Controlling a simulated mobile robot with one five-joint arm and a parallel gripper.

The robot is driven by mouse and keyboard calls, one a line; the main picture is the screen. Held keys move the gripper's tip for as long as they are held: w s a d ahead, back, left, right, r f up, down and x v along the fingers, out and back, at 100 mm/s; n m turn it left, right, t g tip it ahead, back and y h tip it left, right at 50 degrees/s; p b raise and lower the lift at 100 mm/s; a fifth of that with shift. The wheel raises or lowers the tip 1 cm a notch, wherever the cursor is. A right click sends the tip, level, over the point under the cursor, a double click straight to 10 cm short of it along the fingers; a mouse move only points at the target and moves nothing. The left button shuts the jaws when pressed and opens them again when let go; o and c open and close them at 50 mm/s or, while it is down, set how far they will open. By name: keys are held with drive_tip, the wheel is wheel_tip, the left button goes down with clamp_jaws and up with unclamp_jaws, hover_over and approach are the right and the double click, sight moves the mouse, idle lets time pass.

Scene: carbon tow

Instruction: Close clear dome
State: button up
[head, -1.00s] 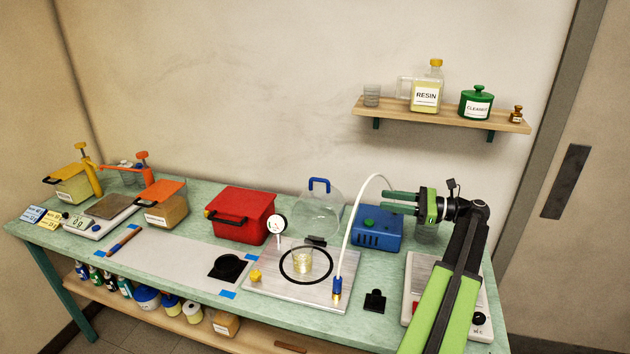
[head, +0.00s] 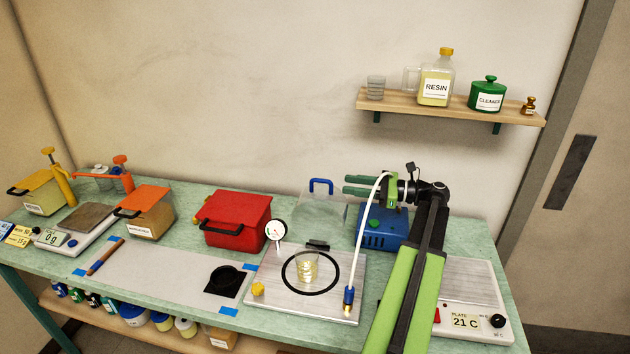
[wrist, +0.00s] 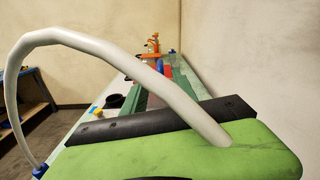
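The clear dome (head: 322,212) is tilted up open behind the metal base plate (head: 268,291), with its blue handle (head: 320,186) at the top. A black hinge piece sits at its lower edge. A cup of yellowish liquid (head: 307,268) stands inside the black ring (head: 331,284) on the plate, uncovered. My gripper (head: 346,185) is to the right of the dome, its two green fingers pointing left with a gap between them.
A white hose (head: 366,229) arches from a fitting on the plate up in front of my gripper; it crosses the wrist view (wrist: 120,55). A blue box (head: 376,238) stands below my gripper. A gauge (head: 276,231) and a red bin (head: 237,222) are left of the dome.

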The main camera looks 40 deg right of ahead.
sight(317, 181)
drive_tip(key=x, duration=1.1)
drive_tip(key=shift+w+a, duration=0.15)
drive_tip(key=shift+w, duration=0.15)
drive_tip(key=shift+c, duration=0.4)
clamp_jaws()
idle(0.3)
